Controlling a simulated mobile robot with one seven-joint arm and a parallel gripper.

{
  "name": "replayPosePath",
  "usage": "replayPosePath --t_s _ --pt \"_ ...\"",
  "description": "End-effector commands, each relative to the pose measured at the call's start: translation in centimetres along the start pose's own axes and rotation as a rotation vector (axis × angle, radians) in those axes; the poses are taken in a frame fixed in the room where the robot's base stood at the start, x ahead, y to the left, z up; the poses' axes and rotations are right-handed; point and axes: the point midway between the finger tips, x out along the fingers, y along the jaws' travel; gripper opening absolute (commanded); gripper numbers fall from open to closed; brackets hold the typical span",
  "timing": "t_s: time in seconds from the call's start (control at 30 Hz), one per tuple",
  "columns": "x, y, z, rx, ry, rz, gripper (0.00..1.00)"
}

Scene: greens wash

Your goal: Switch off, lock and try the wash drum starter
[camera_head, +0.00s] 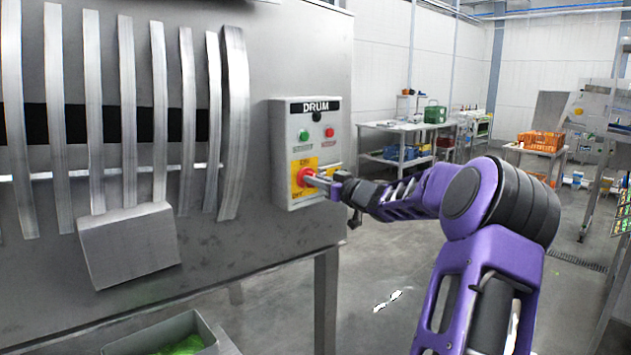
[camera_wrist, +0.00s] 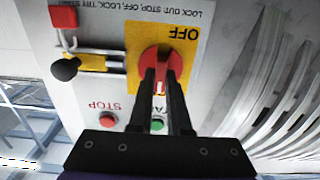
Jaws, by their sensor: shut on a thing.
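The drum starter (camera_head: 283,150) is a grey box labelled DRUM on the steel machine front. My gripper (camera_head: 322,182) is shut on its red rotary switch handle (camera_head: 308,178), which sits on a yellow plate. In the wrist view, upside down, my gripper (camera_wrist: 164,88) has its fingers on either side of the red handle (camera_wrist: 149,58). OFF is printed on the yellow plate (camera_wrist: 190,50); the ON side is largely hidden there. Beside it are a sliding bar with a black ball knob (camera_wrist: 65,68) and a red padlock (camera_wrist: 63,18).
The starter has a green start button (camera_head: 304,135) and a red stop button (camera_head: 329,132) above the switch. A grey bin (camera_head: 190,325) with greens stands low at left. Workbenches (camera_head: 390,128) and an orange crate (camera_head: 540,141) stand behind; the floor between is open.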

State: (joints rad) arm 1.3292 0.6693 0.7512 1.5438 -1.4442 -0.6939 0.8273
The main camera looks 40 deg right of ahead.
Motion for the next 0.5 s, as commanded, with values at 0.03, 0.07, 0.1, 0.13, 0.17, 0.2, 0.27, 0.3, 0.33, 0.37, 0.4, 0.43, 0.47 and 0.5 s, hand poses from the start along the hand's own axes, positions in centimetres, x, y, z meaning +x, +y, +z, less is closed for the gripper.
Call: replayPosePath --t_s 0.03,0.07,0.1,0.13,0.17,0.2,0.27,0.3,0.33,0.37,0.4,0.43,0.47,0.5 --pt "-0.01 0.01 0.01 0.000 0.000 0.000 0.00" --pt "-0.01 0.01 0.01 0.000 0.000 0.000 0.00" --pt "-0.01 0.01 0.02 -0.001 0.000 0.000 0.00" --pt "-0.01 0.00 0.02 -0.003 0.000 0.000 0.00" --pt "-0.01 0.00 0.02 -0.005 0.000 0.000 0.00" --pt "-0.01 0.00 0.03 -0.010 -0.001 0.000 0.00" --pt "-0.01 0.00 0.05 -0.022 -0.001 0.000 0.00" --pt "-0.01 0.00 0.07 -0.033 -0.001 0.001 0.00" --pt "0.00 -0.01 0.08 -0.042 -0.001 0.001 0.00" --pt "0.02 -0.05 0.08 -0.054 -0.001 0.000 0.00" --pt "0.04 -0.08 0.08 -0.073 -0.002 0.000 0.00" --pt "0.01 -0.06 0.09 -0.089 -0.002 0.001 0.00" --pt "0.01 -0.08 0.08 -0.108 -0.002 0.000 0.00" --pt "0.03 -0.13 0.09 -0.135 -0.002 -0.001 0.00"
